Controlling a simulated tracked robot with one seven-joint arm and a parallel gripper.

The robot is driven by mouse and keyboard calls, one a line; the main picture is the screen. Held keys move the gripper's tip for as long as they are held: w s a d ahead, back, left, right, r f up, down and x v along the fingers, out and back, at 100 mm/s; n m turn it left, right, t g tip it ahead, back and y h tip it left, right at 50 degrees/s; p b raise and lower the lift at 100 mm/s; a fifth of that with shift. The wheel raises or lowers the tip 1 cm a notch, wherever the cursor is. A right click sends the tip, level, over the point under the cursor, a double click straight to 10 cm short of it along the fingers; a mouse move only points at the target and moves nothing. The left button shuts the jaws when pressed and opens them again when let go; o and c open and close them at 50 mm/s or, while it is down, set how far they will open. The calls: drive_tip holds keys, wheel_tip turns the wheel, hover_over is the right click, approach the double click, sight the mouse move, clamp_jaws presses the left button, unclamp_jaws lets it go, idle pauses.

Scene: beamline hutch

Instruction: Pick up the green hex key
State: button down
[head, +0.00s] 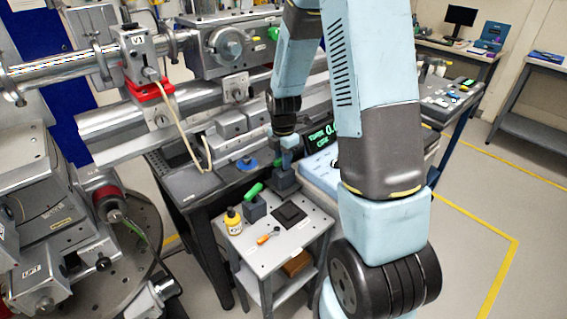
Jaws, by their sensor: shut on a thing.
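My gripper (284,183) points down over the back of a small grey table and is shut. The green hex key (254,190) shows as a bright green, tilted handle just left of my gripper. It appears to be held in the jaws. The fingertips and the grip itself are too small to make out. The handle overlaps the top of a dark block (254,210) in this view; I cannot tell whether it touches it.
On the small table (283,248) are a yellow bottle (233,221), an orange-handled tool (268,236) and a dark square pad (289,214). Beamline hardware (150,125) crowds the left and back. A display (322,138) stands close behind my gripper. Floor at right is open.

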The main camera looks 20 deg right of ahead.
wheel_tip(320, 180, up, 10)
drive_tip(key=shift+r, duration=0.1)
idle(0.6)
drive_tip(key=shift+s+d, duration=0.1)
idle(0.7)
